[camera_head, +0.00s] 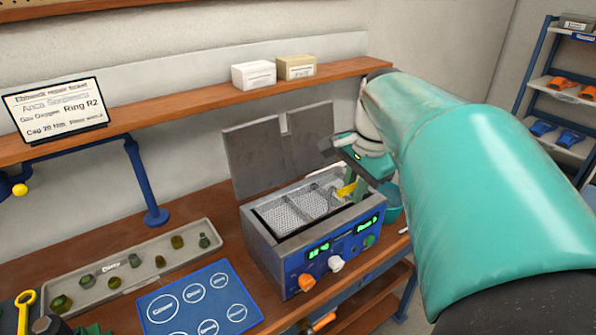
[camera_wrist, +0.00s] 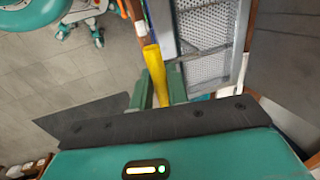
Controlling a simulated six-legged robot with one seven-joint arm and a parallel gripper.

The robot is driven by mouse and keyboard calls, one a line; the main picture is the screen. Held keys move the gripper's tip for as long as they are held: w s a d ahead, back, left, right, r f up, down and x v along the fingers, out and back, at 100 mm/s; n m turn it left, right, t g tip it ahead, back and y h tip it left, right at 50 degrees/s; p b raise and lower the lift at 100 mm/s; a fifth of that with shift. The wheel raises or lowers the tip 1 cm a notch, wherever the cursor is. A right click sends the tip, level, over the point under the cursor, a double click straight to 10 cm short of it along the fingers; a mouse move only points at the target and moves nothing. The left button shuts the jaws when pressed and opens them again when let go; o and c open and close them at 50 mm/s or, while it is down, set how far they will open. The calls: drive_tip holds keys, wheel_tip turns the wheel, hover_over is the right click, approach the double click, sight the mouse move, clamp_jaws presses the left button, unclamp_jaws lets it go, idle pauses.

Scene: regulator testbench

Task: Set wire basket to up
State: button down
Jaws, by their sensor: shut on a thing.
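The wire basket (camera_head: 290,212) is a grey mesh tray inside the open metal tank of the blue-fronted cleaner (camera_head: 262,245). Its mesh also shows in the wrist view (camera_wrist: 205,68). Its floor looks below the tank rim; its exact height is hard to tell. My gripper (camera_head: 350,188) is over the right end of the tank. Its green fingers are shut on a yellow handle (camera_wrist: 155,75), seen between them in the wrist view. My arm hides part of the cleaner's right side, and the handle's join to the basket is unclear.
Two grey lid flaps (camera_head: 255,158) stand up behind the tank. Knobs and green displays (camera_head: 318,250) are on its front. A tray of small parts (camera_head: 135,268) and a blue mat (camera_head: 200,300) lie to the left. A wooden shelf (camera_head: 200,104) runs above.

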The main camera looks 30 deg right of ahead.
drive_tip(key=shift+r, duration=0.35)
drive_tip(key=c, duration=1.5)
unclamp_jaws()
drive_tip(key=shift+s, duration=0.1)
drive_tip(key=shift+o, duration=0.2)
drive_tip(key=shift+f, duration=0.1)
wheel_tip(320, 180, up, 14)
drive_tip(key=s, duration=0.2)
drive_tip(key=shift+s+f, duration=0.2)
drive_tip(key=shift+f, duration=0.05)
drive_tip(key=s+a+f+n+t, duration=0.2)
drive_tip(key=a+f+n+t, duration=0.1)
drive_tip(key=a+f+n, duration=1.4)
drive_tip(key=a+f, duration=0.3)
drive_tip(key=a, duration=0.3)
drive_tip(key=shift+a+n, duration=0.3)
